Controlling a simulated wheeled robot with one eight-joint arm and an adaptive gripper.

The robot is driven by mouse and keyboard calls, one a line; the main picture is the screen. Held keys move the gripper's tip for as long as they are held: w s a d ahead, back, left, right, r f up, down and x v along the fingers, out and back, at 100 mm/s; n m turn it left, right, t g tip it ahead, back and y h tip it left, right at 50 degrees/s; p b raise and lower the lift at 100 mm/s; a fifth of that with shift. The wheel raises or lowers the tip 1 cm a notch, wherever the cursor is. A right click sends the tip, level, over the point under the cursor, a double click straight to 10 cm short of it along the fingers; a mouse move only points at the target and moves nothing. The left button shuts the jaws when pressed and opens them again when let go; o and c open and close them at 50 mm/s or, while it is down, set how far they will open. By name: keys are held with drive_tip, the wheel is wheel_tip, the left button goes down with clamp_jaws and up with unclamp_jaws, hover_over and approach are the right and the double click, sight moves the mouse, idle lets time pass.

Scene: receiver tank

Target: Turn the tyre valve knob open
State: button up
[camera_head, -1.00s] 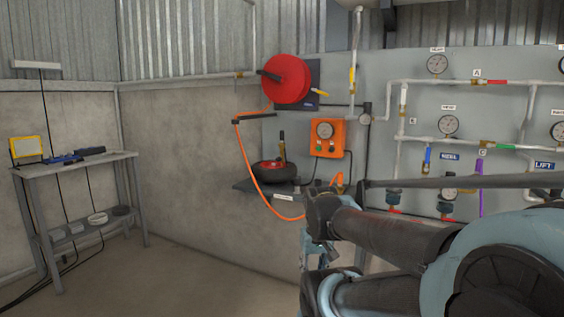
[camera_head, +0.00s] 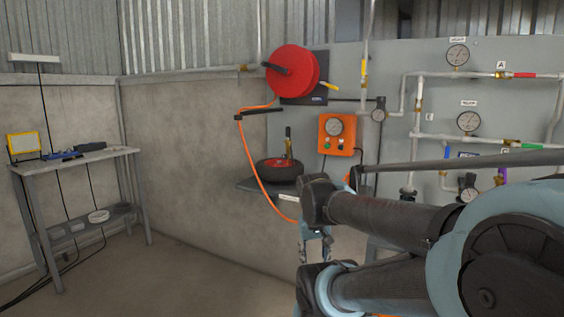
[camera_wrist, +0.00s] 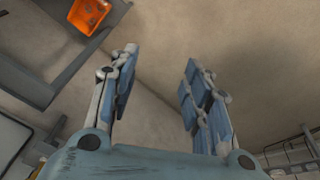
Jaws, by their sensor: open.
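My gripper (camera_wrist: 162,75) is open and empty in the wrist view, its two blue-padded fingers wide apart over bare floor and wall. A dark tyre (camera_head: 279,171) with a red hub lies on a wall shelf in the head view, left of my arm. An upright brass and black fitting (camera_head: 288,142) stands at the tyre. I cannot tell which part is the tyre valve knob. An orange box (camera_head: 337,134) with a gauge hangs right of the tyre; an orange box-like thing (camera_wrist: 88,14) shows top left in the wrist view.
A red hose reel (camera_head: 292,73) hangs above the tyre, with an orange hose (camera_head: 254,160) looping down beside the shelf (camera_head: 250,184). Pipes and gauges cover the grey panel (camera_head: 435,85) at right. A workbench (camera_head: 75,162) stands left. The floor between is clear.

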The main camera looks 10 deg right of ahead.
drive_tip(key=w+d+r+m+t+h, duration=0.1)
drive_tip(key=w+d+r+m+h, duration=0.15)
drive_tip(key=w, duration=0.35)
drive_tip(key=w+d+r+m+t+h, duration=0.1)
drive_tip(key=w+d+r+h, duration=0.1)
drive_tip(key=w+r, duration=0.3)
drive_tip(key=m+t+h, duration=0.6)
drive_tip(key=t, duration=0.4)
approach(283, 158)
drive_tip(key=x, duration=0.9)
drive_tip(key=shift+w+d+r, duration=0.1)
drive_tip(key=shift+w+d, duration=0.05)
drive_tip(key=shift+d, duration=0.1)
clamp_jaws()
